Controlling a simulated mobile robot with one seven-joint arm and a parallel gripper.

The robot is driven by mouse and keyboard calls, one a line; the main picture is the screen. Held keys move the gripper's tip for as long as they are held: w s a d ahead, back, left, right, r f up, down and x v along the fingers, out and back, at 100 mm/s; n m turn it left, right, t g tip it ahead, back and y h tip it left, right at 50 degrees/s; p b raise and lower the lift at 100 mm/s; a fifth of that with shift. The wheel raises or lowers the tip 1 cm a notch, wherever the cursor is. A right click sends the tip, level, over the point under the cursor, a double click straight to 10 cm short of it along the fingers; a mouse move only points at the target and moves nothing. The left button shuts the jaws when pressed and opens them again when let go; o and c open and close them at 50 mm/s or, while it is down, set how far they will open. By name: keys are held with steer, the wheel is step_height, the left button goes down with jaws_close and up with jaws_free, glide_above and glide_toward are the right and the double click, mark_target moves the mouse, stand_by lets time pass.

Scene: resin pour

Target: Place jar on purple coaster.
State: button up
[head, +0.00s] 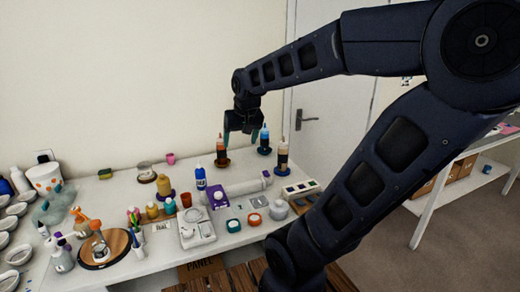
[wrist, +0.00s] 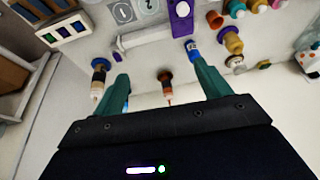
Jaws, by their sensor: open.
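My gripper (head: 240,138) is open and empty, its green fingers pointing down above the back of the white table. In the wrist view the open fingers (wrist: 160,82) have a dark amber bottle (wrist: 166,78) in the gap between them, lower down and apart from them. That bottle (head: 221,152) stands upright on a dark round base in the head view, just below and left of the fingers. A clear glass jar (head: 146,168) stands on a brown disc further left. A yellow jar (head: 164,184) stands near it, with a purple coaster (head: 167,196) seemingly showing under its edge.
Two more tall bottles, one blue-topped (head: 264,138) and one pale-topped (head: 283,155), stand right of the gripper. A blue bottle (head: 201,178), a white roller-like tool (head: 247,184) and a white scale (head: 197,230) crowd the middle. Clear table lies around the back bottles.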

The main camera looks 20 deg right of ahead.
steer(key=s+d, duration=0.3)
steer(key=s, duration=0.6)
stand_by(1.0)
